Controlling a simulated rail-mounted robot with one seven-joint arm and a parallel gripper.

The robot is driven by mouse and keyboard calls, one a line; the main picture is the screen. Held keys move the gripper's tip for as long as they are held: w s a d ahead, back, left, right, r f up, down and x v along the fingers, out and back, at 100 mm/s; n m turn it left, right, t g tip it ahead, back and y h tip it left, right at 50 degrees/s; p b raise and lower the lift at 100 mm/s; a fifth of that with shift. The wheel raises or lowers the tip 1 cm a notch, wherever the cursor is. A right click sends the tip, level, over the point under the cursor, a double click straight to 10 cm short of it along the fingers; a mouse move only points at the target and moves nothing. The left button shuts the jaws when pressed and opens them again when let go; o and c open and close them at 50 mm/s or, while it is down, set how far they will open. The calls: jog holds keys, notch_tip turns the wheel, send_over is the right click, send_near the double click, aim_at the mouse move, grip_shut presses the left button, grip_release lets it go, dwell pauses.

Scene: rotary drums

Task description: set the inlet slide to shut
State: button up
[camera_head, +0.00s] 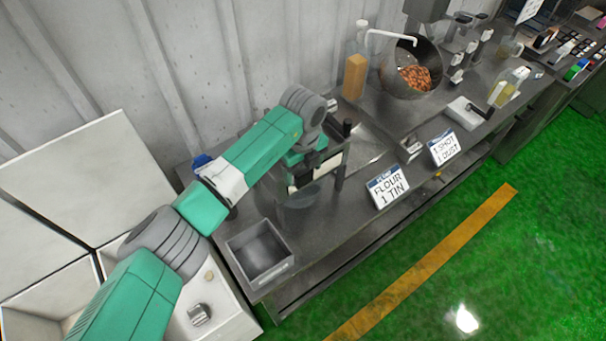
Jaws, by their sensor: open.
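My green and grey arm reaches from the lower left over the bench. A black upright knob or handle (346,128) shows just right of my wrist. I cannot tell whether it belongs to the slide, or whether my fingers touch anything.
An open grey bin (260,254) stands at the bench's near left end. Signs reading "FLOUR 1 TIN" (388,187) and "1 SHOT 1 DUST" (444,148) stand along the front.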

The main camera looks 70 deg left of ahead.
notch_tip(320, 180, up, 5)
jog(key=shift+r, duration=0.15)
dwell(0.5)
